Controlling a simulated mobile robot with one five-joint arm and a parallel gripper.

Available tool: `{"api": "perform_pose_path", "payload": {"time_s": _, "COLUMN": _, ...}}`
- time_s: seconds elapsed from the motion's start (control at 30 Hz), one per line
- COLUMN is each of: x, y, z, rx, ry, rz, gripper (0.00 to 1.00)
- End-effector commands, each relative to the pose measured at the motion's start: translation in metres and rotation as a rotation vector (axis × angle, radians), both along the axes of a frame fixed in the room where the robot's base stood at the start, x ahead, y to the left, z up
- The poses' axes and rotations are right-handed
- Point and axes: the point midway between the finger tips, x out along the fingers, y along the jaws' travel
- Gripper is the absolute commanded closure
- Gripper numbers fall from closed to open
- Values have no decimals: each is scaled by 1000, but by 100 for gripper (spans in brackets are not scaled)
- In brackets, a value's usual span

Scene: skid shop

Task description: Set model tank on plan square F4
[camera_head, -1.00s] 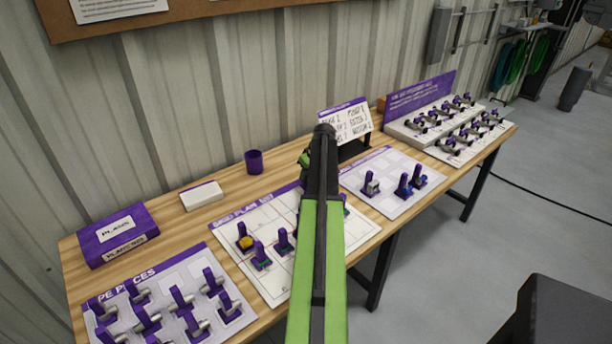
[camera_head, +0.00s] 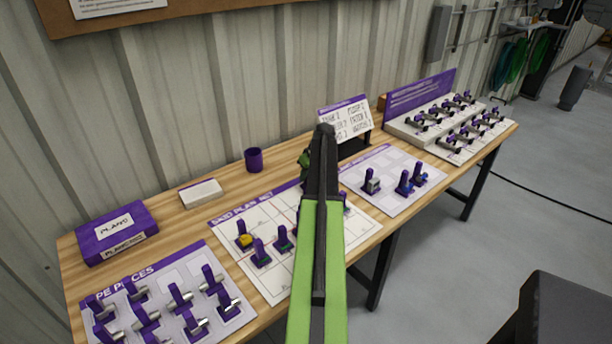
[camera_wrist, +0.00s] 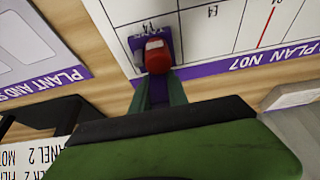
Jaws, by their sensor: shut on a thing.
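My gripper (camera_wrist: 158,95) is shut on the purple upright handle of a piece with a rounded red body and a purple base, which I take to be the model tank (camera_wrist: 157,56). In the wrist view the piece is over the plan board (camera_wrist: 235,35), near its purple title strip; I cannot tell if it touches the board.
A board of pipe pieces (camera_head: 232,319) lies at left, and a board with blue and grey pieces (camera_head: 385,160) at right. A purple box (camera_head: 118,232), white block (camera_head: 201,194), purple cup (camera_head: 254,160) and sign (camera_head: 345,118) stand at the back. A stepped rack (camera_head: 410,133) stands far right.

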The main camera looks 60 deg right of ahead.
Motion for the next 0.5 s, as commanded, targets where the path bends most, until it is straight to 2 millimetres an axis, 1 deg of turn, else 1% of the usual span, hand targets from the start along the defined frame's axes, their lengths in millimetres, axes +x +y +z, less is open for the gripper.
{"api": "perform_pose_path", "payload": {"time_s": 0.1, "x": 0, "y": 0, "z": -3, "rx": 0, "ry": 0, "rz": 0, "gripper": 100}}
{"api": "perform_pose_path", "payload": {"time_s": 0.13, "x": 0, "y": 0, "z": -2, "rx": 0, "ry": 0, "rz": 0, "gripper": 79}}
{"api": "perform_pose_path", "payload": {"time_s": 0.3, "x": 0, "y": 0, "z": -2, "rx": 0, "ry": 0, "rz": 0, "gripper": 57}}
{"api": "perform_pose_path", "payload": {"time_s": 0.33, "x": 0, "y": 0, "z": -2, "rx": 0, "ry": 0, "rz": 0, "gripper": 55}}
{"api": "perform_pose_path", "payload": {"time_s": 0.5, "x": 0, "y": 0, "z": -2, "rx": 0, "ry": 0, "rz": 0, "gripper": 55}}
